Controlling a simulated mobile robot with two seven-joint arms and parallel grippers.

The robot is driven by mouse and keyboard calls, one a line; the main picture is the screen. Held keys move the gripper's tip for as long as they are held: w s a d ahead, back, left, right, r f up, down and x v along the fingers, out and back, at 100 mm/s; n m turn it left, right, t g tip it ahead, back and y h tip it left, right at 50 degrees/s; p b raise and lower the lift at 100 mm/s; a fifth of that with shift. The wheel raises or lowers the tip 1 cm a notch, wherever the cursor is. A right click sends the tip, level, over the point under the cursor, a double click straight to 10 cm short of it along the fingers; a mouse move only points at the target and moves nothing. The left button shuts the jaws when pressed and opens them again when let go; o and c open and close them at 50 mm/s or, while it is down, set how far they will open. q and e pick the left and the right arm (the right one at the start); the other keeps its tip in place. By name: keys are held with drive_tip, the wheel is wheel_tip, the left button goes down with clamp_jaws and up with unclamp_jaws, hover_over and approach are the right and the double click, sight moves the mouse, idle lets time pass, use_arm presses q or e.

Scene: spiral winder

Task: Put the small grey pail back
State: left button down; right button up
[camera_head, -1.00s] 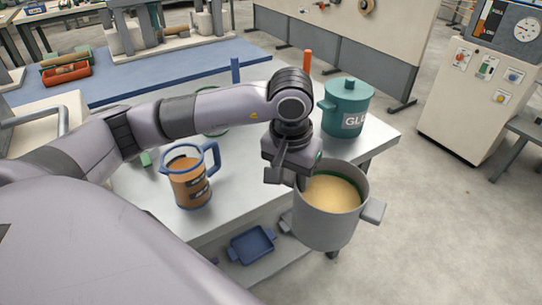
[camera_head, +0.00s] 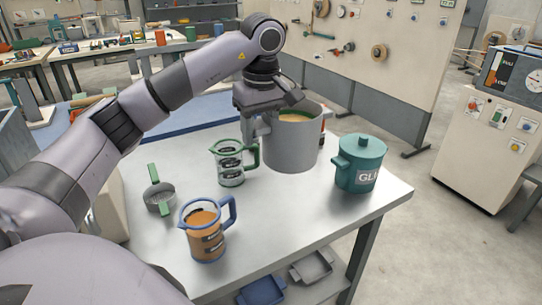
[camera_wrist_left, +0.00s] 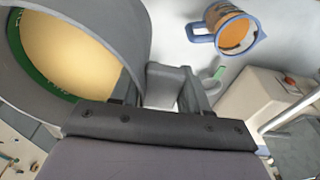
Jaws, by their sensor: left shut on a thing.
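The small grey pail (camera_head: 291,150) is in the air over the back part of the metal table (camera_head: 275,222), upright or nearly so, with pale yellow contents inside. My left gripper (camera_head: 262,128) is shut on the pail's side handle, at the pail's left in the head view. In the left wrist view the pail (camera_wrist_left: 136,35) fills the upper left, with a green band inside its wall. The gripper (camera_wrist_left: 172,92) there has its fingers around the grey handle. The pail hides part of the table behind it. My right gripper is not in view.
A teal lidded glue pot (camera_head: 358,165) stands right of the pail. A green-handled glass jug (camera_head: 230,165), a blue-handled jug with orange contents (camera_head: 203,235) and a small grey cup with green handles (camera_head: 159,199) stand left. The table's front right is clear.

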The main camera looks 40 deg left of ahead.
use_arm(q)
wheel_tip(320, 180, down, 18)
drive_tip(key=shift+w+r, duration=0.1)
drive_tip(key=shift+w, duration=0.05)
idle(0.5)
drive_tip(key=c, duration=0.5)
unclamp_jaws()
drive_tip(key=shift+c, duration=0.2)
